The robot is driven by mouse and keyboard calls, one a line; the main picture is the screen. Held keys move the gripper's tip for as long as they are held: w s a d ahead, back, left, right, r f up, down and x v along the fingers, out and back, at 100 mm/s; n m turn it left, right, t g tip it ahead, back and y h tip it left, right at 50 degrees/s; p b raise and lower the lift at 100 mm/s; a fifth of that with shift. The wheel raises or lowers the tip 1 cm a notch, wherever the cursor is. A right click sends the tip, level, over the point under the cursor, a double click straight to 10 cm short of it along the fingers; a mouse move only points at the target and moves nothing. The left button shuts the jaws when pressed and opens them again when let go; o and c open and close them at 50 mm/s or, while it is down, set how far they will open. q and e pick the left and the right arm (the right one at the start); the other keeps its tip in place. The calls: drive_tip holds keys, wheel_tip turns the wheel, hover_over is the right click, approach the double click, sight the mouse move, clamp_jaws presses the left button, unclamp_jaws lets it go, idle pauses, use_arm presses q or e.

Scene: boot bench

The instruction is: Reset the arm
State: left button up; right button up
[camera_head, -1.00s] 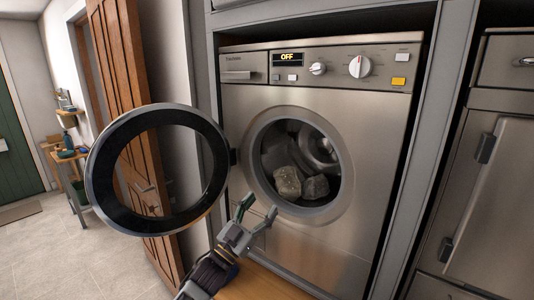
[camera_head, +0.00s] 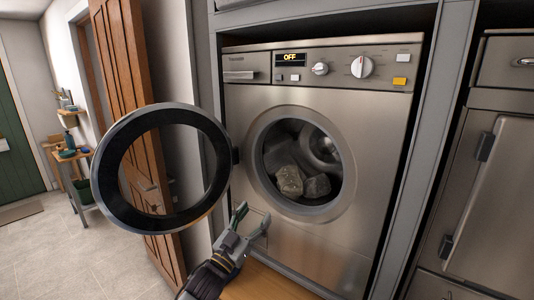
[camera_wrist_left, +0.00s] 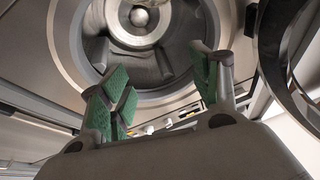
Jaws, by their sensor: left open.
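My left gripper (camera_head: 252,218) is in front of the lower left of the washing machine (camera_head: 305,235), below the drum opening. It is open and holds nothing. In the left wrist view its green-padded fingers (camera_wrist_left: 160,95) stand apart, with the drum opening (camera_wrist_left: 150,60) beyond them. The round door (camera_head: 108,190) is swung wide open to the left. Two grey, stone-like lumps (camera_head: 290,181) lie inside the drum. The display (camera_head: 290,58) reads OFF. My right gripper is not in view.
A wooden surface (camera_head: 258,284) lies below my left arm. A grey frame surrounds the machine, and a metal cabinet (camera_head: 490,200) stands at the right. A brown wooden door (camera_head: 125,75) is behind the round door. Tiled floor (camera_head: 90,255) is open at the left.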

use_arm(q)
drive_tip(key=s+a+f+n+g+y, duration=0.3)
drive_tip(key=s+a+f+y, duration=0.15)
drive_tip(key=f, duration=0.45)
drive_tip(key=s+a+f+n+g+y, duration=0.25)
drive_tip(key=s+a+f+y, duration=0.2)
drive_tip(key=f, duration=0.45)
drive_tip(key=s+a+f+g+y, duration=0.1)
drive_tip(key=s+a+f+g, duration=0.2)
drive_tip(key=s, duration=0.4)
drive_tip(key=s+a+f+g+y, duration=0.1)
drive_tip(key=s+a+f+g, duration=0.25)
drive_tip(key=s, duration=0.45)
drive_tip(key=s+a+f+g, duration=0.3)
drive_tip(key=s, duration=0.4)
wheel_tip(320, 180, down, 33)
drive_tip(key=s+g, duration=0.1)
drive_tip(key=s, duration=0.1)
drive_tip(key=s+a+f, duration=0.2)
drive_tip(key=s+f, duration=0.8)
drive_tip(key=s, duration=0.1)
drive_tip(key=s+a+f+g, duration=0.1)
drive_tip(key=s+a+f, duration=0.1)
drive_tip(key=s+f, duration=0.8)
drive_tip(key=shift+s+g+y, duration=0.3)
drive_tip(key=shift+s, duration=0.5)
